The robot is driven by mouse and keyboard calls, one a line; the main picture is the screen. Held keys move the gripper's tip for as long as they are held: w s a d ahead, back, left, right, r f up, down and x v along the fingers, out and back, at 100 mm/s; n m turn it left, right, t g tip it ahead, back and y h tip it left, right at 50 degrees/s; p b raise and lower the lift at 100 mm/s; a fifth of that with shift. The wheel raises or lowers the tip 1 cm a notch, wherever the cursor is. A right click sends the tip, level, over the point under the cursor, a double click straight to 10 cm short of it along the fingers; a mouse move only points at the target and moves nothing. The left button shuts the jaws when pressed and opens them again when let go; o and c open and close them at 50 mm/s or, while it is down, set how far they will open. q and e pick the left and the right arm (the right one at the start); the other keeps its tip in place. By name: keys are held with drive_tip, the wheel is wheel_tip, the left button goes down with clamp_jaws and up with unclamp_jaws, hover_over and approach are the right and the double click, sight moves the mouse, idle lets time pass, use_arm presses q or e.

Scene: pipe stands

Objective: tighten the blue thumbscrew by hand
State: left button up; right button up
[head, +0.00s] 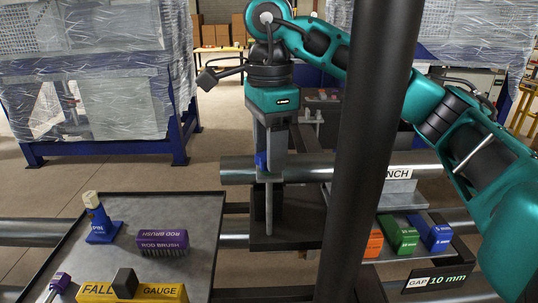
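The blue thumbscrew (261,161) is a small blue piece on the upright grey stand part, above the dark base plate (290,234) at the middle of the head view. My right gripper (270,172) points down from its teal wrist, with its grey fingers right at the thumbscrew. The fingers overlap each other and cover part of the thumbscrew, so the gap between them and any grip on it cannot be made out. A thin grey rod (268,212) runs down below the fingers to the plate. My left gripper is not in view.
A dark tray (204,270) at left holds a blue-based bottle (103,225), a purple rod brush (163,240) and a yellow gauge (160,293). Orange (374,244), green (399,236) and blue (432,234) blocks lie right. A thick dark post (370,140) hides the middle right.

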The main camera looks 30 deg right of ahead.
drive_tip(key=shift+o, duration=1.2)
wheel_tip(320, 180, up, 5)
drive_tip(key=p, duration=0.4)
drive_tip(key=shift+f, duration=0.2)
drive_tip(key=shift+r, duration=0.65)
drive_tip(key=shift+r, duration=0.2)
wheel_tip(320, 180, up, 13)
drive_tip(key=shift+f, duration=0.2)
